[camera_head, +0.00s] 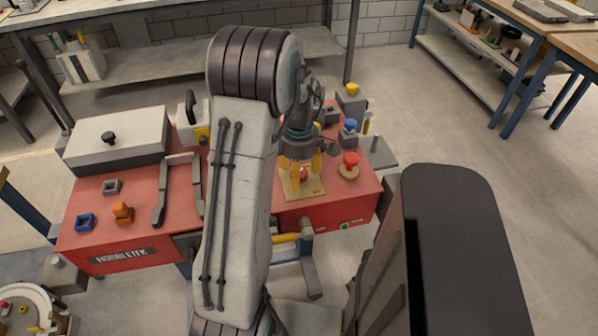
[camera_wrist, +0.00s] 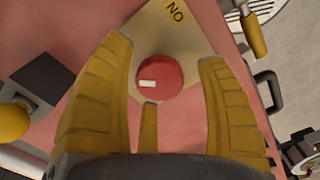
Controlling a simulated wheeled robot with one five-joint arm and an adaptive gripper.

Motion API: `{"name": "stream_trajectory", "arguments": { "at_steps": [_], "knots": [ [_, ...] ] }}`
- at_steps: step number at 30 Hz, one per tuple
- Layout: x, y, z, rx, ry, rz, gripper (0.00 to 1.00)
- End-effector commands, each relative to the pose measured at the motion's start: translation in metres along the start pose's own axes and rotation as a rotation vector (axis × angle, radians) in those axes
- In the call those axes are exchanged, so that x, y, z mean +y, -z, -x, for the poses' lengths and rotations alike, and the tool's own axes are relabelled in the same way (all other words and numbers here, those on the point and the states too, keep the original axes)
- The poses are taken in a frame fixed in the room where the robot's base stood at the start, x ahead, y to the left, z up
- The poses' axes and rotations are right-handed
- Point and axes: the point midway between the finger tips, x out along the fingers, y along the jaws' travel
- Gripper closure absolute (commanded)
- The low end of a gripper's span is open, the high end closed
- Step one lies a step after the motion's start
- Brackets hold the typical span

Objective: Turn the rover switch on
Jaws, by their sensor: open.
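A beige plate (camera_head: 312,190) lies on the right part of the red bench top. In the wrist view the plate (camera_wrist: 205,25) carries a round red button (camera_wrist: 160,76) with a small white mark, and a yellow label (camera_wrist: 176,12) whose letters read NO from this side. My gripper (camera_head: 302,173) points down over the plate, its yellow fingers apart and empty. In the wrist view the fingers (camera_wrist: 164,55) stand on either side of the red button. I cannot tell whether they touch the plate. In the head view the fingers mostly hide the button.
A red knob (camera_head: 350,160) on a round base stands just right of the plate. A blue knob (camera_head: 350,126) and a yellow knob (camera_head: 352,88) stand behind.

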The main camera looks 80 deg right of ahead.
Motion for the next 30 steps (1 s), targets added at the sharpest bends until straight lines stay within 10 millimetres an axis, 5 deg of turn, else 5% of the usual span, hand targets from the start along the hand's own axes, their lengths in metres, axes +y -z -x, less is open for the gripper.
{"name": "stream_trajectory", "arguments": {
  "at_steps": [4, 24, 30],
  "knots": [
    [0.0000, 0.0000, 0.0001, 0.000, 0.000, 0.000, 0.32],
    [0.0001, 0.0000, 0.0002, 0.000, 0.000, 0.000, 0.92],
    [-0.0001, 0.0000, -0.0003, 0.000, 0.001, -0.015, 0.93]
  ]
}}
